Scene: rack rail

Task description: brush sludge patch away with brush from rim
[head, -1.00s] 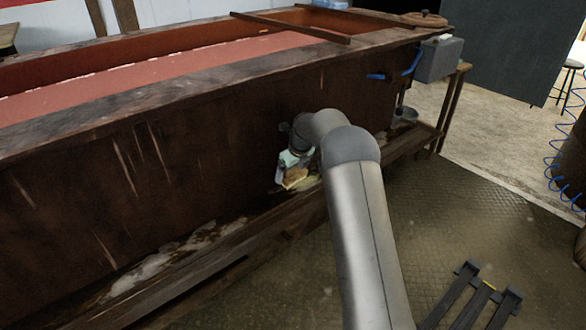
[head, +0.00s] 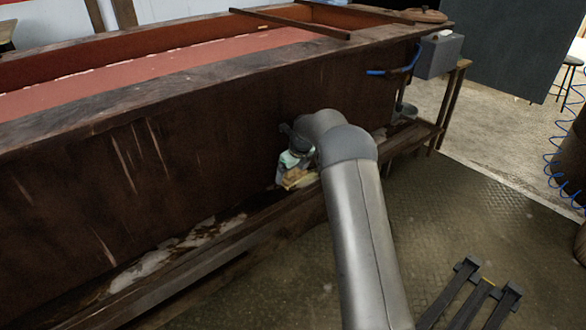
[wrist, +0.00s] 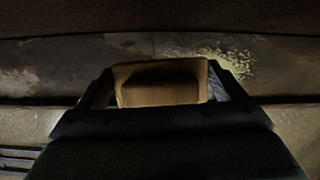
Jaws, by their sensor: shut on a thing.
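My gripper (head: 295,160) is low against the side of the long brown tank, over its lower ledge. It is shut on a wooden brush (head: 297,179), whose tan block shows between the fingers. In the wrist view, the brush (wrist: 160,83) sits between the two dark fingers of my gripper (wrist: 165,90). A speckled yellowish sludge patch (wrist: 232,62) lies on the rim surface just beyond and right of the brush. The bristles are hidden, so I cannot tell whether they touch the patch.
The long tank's wall (head: 210,145) rises behind the gripper. Its lower ledge (head: 240,240) carries whitish residue (head: 165,258) to the left. A grey box (head: 438,55) hangs at the tank's right end. A dark slatted object (head: 475,292) lies on the open floor at right.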

